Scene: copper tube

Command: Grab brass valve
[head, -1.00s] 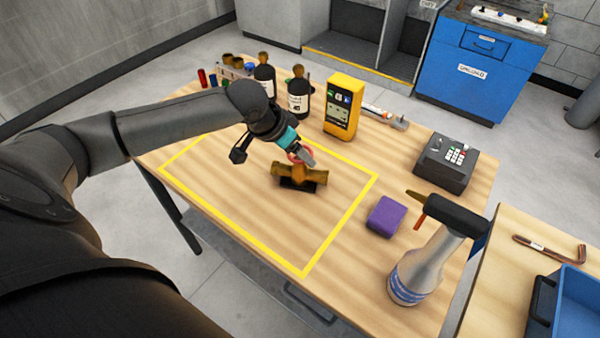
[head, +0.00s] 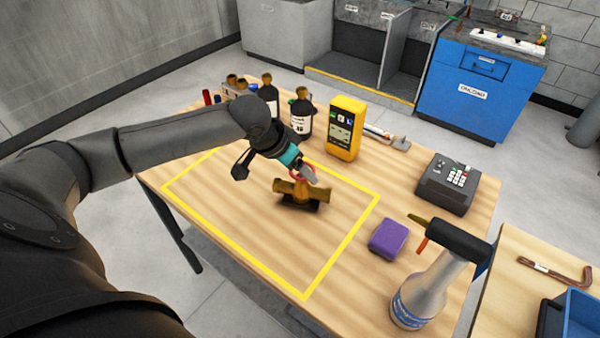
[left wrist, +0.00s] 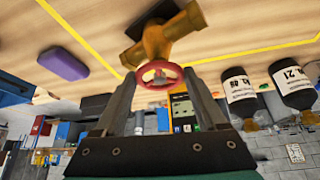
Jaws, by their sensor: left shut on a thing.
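The brass valve (head: 301,192) is within the yellow outline on the wooden table, over a dark base or shadow. It is a brown-gold pipe body with a red handwheel (left wrist: 160,75) on its stem. My left gripper (head: 308,175) reaches it from above. In the left wrist view its two fingers (left wrist: 158,88) are on either side of the red handwheel, shut on it. The valve body (left wrist: 165,35) extends beyond the fingertips. I cannot tell whether the valve still touches what is under it. My right gripper is not in view.
Dark bottles (head: 301,115) and a yellow meter (head: 345,127) stand behind the valve. A purple block (head: 389,238), a spray bottle (head: 428,285) and a grey keypad box (head: 447,184) are to the right. The outlined area (head: 300,250) in front is clear.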

